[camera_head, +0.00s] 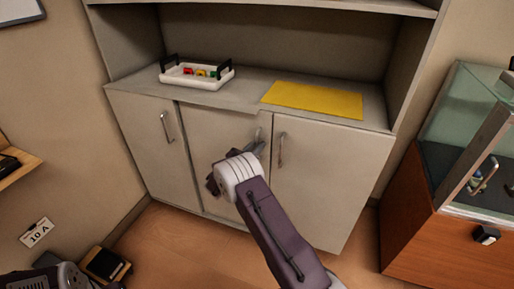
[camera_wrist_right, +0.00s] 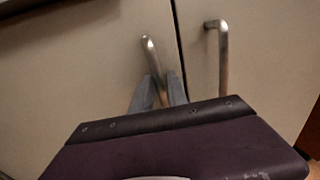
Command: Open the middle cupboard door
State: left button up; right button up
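The middle cupboard door (camera_head: 215,140) is a pale grey panel between two similar doors. Its top right corner stands slightly proud of the counter edge, so it looks a little ajar. Its metal bar handle (camera_head: 258,134) is on its right side and also shows in the right wrist view (camera_wrist_right: 151,50). My right gripper (camera_head: 259,147) is at this handle. In the wrist view its two fingers (camera_wrist_right: 160,88) lie on either side of the bar and look closed on it. The lower part of the handle is hidden by the gripper.
The left door (camera_head: 140,130) and right door (camera_head: 325,180) are shut, each with a bar handle. A white tray (camera_head: 197,82) and a yellow mat (camera_head: 313,99) lie on the counter. A glass case (camera_head: 470,110) stands at right.

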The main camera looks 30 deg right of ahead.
grip_shut()
dwell(1.4)
